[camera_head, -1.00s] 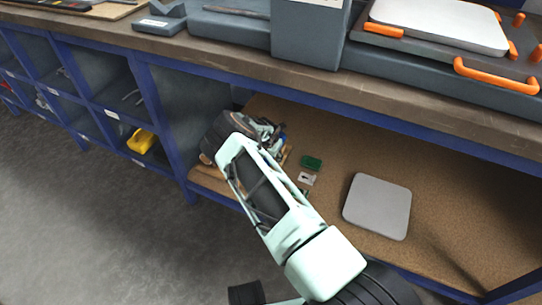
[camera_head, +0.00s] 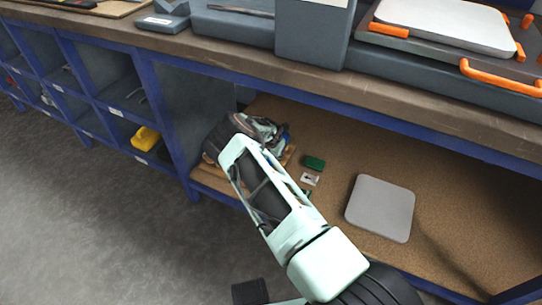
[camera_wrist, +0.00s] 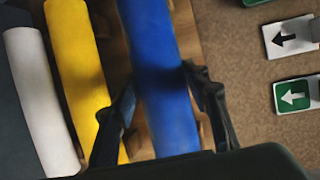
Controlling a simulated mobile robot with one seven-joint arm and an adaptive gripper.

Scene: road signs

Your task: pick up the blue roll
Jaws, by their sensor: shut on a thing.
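The blue roll (camera_wrist: 158,50) lies lengthwise between the two fingers of my gripper (camera_wrist: 160,82) in the wrist view. The fingers are shut on it, one on each side. A yellow roll (camera_wrist: 75,50) and a white roll (camera_wrist: 38,95) lie to its left, on a wooden rack. In the head view my gripper (camera_head: 268,130) is inside the lower shelf at its left end. My own wrist and arm hide most of the rolls there.
The brown shelf board (camera_head: 460,190) carries a grey square plate (camera_head: 381,208) and small green and white sign pieces (camera_head: 313,162) right of my arm. The workbench top (camera_head: 300,75) overhangs the shelf. A blue upright (camera_head: 165,125) stands close left of my gripper.

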